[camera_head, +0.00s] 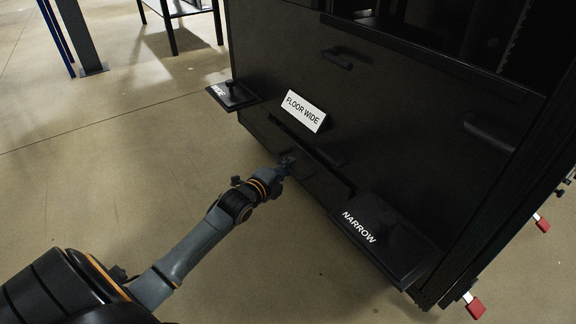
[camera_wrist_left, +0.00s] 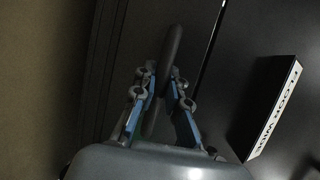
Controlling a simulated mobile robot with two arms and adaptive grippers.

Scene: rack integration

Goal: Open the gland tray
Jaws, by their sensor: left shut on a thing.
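The black gland tray (camera_head: 325,186) is a low panel at the bottom of the black rack, below the "FLOOR WIDE" sign (camera_head: 303,111). My left gripper (camera_head: 287,163) is at the tray's front. In the left wrist view, its fingers (camera_wrist_left: 160,95) are shut on a dark bar handle (camera_wrist_left: 168,62), which passes between them. The sign also shows at the right of that view (camera_wrist_left: 274,108). The dark surfaces make it hard to tell whether the tray stands out from the rack. My right gripper is in neither view.
A black ledge marked "NARROW" (camera_head: 385,240) juts out at the rack's lower right corner. A smaller black ledge (camera_head: 233,95) juts out at the left. Another handle (camera_head: 337,60) sits higher on the rack. The concrete floor (camera_head: 110,150) to the left is clear.

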